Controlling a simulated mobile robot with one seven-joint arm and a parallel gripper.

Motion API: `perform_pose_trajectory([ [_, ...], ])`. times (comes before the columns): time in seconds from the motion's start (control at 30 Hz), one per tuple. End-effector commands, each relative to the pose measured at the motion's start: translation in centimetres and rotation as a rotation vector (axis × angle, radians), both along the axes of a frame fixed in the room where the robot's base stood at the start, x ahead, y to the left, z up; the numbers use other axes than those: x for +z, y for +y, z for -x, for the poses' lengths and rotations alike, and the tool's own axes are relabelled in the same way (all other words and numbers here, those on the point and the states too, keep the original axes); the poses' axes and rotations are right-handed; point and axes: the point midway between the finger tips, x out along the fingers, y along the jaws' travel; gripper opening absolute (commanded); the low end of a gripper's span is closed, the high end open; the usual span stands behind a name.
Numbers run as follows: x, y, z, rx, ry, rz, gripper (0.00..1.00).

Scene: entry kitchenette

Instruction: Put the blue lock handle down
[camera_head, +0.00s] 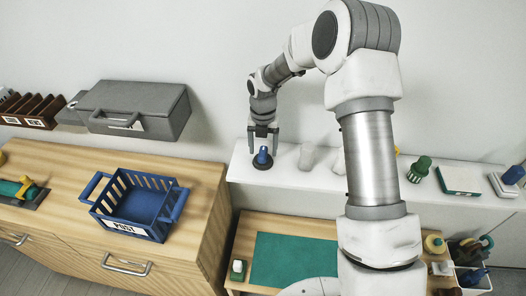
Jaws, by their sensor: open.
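The blue lock handle (262,160) stands on the left part of the white shelf (285,178), on what looks like a dark base. My gripper (263,146) is directly above it, pointing down, with its fingers around the upper part of the handle. The jaws are open. I cannot tell whether either finger touches the handle. The handle's top is partly hidden by the gripper.
A green item (419,168) is farther right. A blue basket (135,205) sits on the wooden counter, below a grey case (135,108). A green mat (290,258) lies lower down.

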Motion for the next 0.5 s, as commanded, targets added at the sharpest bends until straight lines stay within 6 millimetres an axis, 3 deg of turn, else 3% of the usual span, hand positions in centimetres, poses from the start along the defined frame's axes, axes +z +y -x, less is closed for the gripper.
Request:
perform_pose_trajectory([
  [0.3, 6.9, 0.0, -0.1, 0.000, -0.004, 0.000, 0.74],
  [0.5, 9.6, 0.0, -0.1, -0.001, -0.003, 0.000, 0.74],
])
